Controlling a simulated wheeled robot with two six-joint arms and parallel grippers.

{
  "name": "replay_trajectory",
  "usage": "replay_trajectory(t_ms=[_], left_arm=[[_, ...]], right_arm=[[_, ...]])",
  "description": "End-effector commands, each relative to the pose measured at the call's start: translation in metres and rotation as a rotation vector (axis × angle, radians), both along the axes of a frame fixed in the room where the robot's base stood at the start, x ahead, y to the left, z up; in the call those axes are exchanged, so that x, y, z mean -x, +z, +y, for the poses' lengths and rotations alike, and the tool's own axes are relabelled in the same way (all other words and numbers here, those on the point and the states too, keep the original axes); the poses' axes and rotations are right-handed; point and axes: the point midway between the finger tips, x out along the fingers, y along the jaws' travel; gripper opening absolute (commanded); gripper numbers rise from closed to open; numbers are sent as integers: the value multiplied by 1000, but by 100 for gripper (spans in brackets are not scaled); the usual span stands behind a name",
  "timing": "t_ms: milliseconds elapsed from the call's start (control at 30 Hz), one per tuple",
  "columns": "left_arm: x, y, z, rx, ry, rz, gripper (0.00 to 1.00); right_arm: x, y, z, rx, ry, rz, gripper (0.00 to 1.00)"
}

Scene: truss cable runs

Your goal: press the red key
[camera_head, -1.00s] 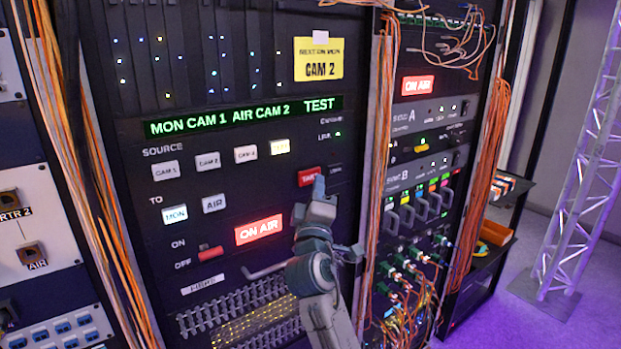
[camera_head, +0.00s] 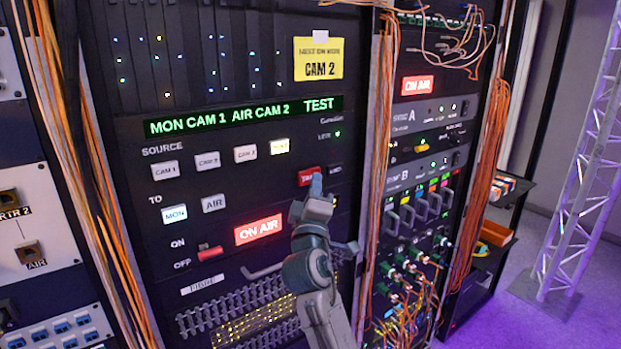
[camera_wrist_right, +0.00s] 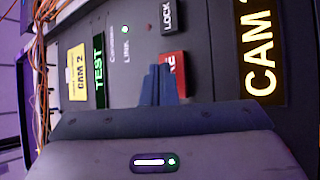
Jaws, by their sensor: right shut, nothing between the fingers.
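The red key (camera_head: 308,176) with white lettering is on the black panel, below the green display and left of a dark key. My right gripper (camera_head: 316,185) is shut and empty, its blue fingertips in front of the red key's lower right part. In the right wrist view, the red key (camera_wrist_right: 173,62) shows beyond the shut fingertips (camera_wrist_right: 159,76), which cover part of its face and lettering. I cannot tell whether the tips touch it. My left gripper is not in view.
The dark LOCK key (camera_wrist_right: 168,16) is close beside the red key. White source keys (camera_head: 246,153) and a lit ON AIR sign (camera_head: 259,228) are to the left. A handle (camera_head: 264,271) juts out below. Orange cables (camera_head: 376,150) hang at the right.

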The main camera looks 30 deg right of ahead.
Motion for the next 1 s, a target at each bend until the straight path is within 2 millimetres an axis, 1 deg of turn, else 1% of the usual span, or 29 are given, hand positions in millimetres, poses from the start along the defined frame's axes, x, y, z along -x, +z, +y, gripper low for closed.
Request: replay_trajectory(t_ms=[700,1000], left_arm=[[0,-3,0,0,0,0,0],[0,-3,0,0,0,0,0]], right_arm=[[-9,0,1,0,0,0,0],[-8,0,1,0,0,0,0]])
